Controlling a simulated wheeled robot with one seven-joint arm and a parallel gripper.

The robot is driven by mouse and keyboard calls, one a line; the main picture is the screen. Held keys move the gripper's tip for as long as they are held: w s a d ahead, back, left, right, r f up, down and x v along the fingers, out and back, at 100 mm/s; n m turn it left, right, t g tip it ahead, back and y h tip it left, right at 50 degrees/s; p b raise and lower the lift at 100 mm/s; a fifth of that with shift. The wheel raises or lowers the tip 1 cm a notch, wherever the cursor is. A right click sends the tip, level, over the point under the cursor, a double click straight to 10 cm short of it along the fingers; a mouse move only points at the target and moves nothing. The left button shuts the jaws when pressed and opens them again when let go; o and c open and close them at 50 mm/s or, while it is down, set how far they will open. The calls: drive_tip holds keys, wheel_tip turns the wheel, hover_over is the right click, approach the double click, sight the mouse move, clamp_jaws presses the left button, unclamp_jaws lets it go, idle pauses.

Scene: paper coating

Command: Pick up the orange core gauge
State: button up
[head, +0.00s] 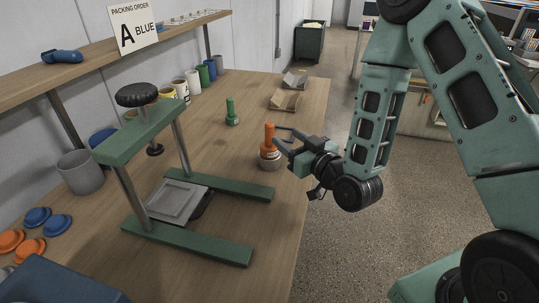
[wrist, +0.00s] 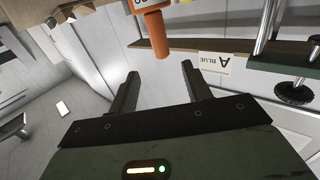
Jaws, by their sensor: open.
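A green gauge (head: 232,113) stands farther back on the left. A green-framed press (head: 190,253) with a black knob occupies the front of the table. Cups line the wall, and cardboard trays (head: 284,99) lie at the back. The table edge is close to my gripper.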

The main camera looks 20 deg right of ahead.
sight(267, 123)
drive_tip(key=b, duration=0.1)
drive_tip(key=w+b, duration=0.2)
drive_tip(key=shift+a+f, duration=0.3)
drive_tip(key=shift+w+a+r+b, duration=0.2)
drive_tip(key=shift+w+b, duration=0.25)
drive_tip(key=shift+b, duration=0.45)
drive_tip(key=shift+w+a+r+p, duration=0.15)
drive_tip(key=shift+w+r+p, duration=0.05)
drive_tip(key=shift+w+p, duration=0.45)
drive_tip(key=shift+p+x, duration=0.85)
drive_tip(key=shift+x, duration=2.2)
drive_tip(key=shift+a, duration=0.15)
clamp_jaws()
